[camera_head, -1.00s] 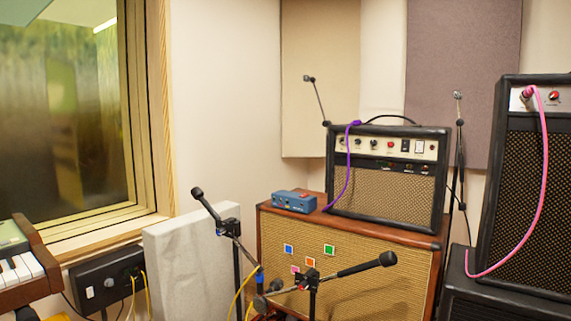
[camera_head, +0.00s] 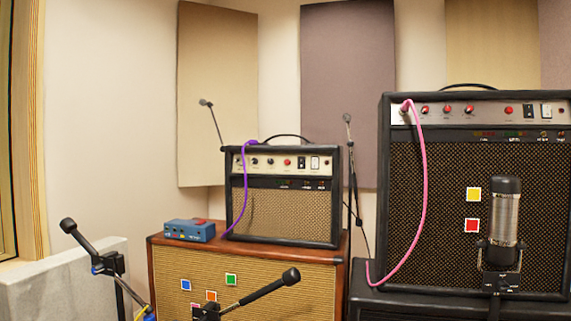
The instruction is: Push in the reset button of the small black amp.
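The small black amp (camera_head: 283,212) stands upright on a wood-sided cabinet with a tan grille (camera_head: 255,277). Its pale control panel (camera_head: 261,162) runs along the top of its front, with dark knobs, a small red round part (camera_head: 287,162) and two switches at the right. A dark strip with small markings lies just below the panel. I cannot tell which part is the reset button; the labels are too small to read. A purple cable (camera_head: 244,190) is plugged in at the panel's left end. My gripper is not in view.
A larger black amp (camera_head: 400,225) with a pink cable (camera_head: 424,170) stands at the right on a black cabinet. A silver microphone (camera_head: 505,220) is in front of it. Microphones on stands (camera_head: 262,288) are before the wood-sided cabinet. A blue pedal (camera_head: 190,231) sits beside the small amp.

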